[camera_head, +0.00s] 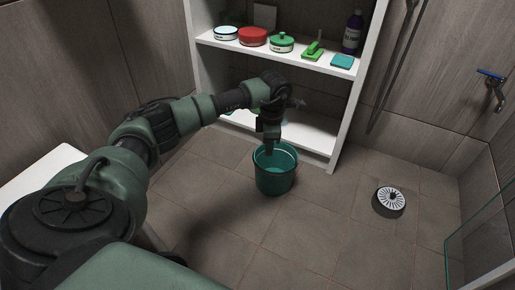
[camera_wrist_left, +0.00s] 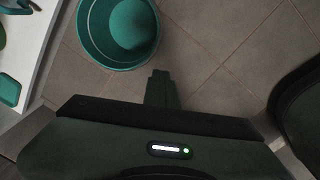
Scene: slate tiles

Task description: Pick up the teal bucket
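The teal bucket (camera_head: 274,182) stands upright on the tiled floor, in front of the white shelf unit. In the left wrist view the bucket (camera_wrist_left: 92,52) is at the top, with its open mouth and inside showing. My left gripper (camera_head: 270,150) points down at the bucket's far rim in the head view. In the left wrist view its fingers (camera_wrist_left: 161,76) are together at the middle of the dark gripper body, just beside the bucket's rim. They look shut, with nothing visible between them. I cannot tell whether they touch the rim. My right gripper is not in view.
The white shelf unit (camera_head: 344,117) behind the bucket holds several tins, a green brush (camera_head: 313,50), a teal sponge (camera_head: 342,61) and a dark bottle (camera_head: 353,32). A round drain (camera_head: 389,201) lies on the floor at right. A glass panel (camera_head: 482,238) stands at far right. Floor around the bucket is clear.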

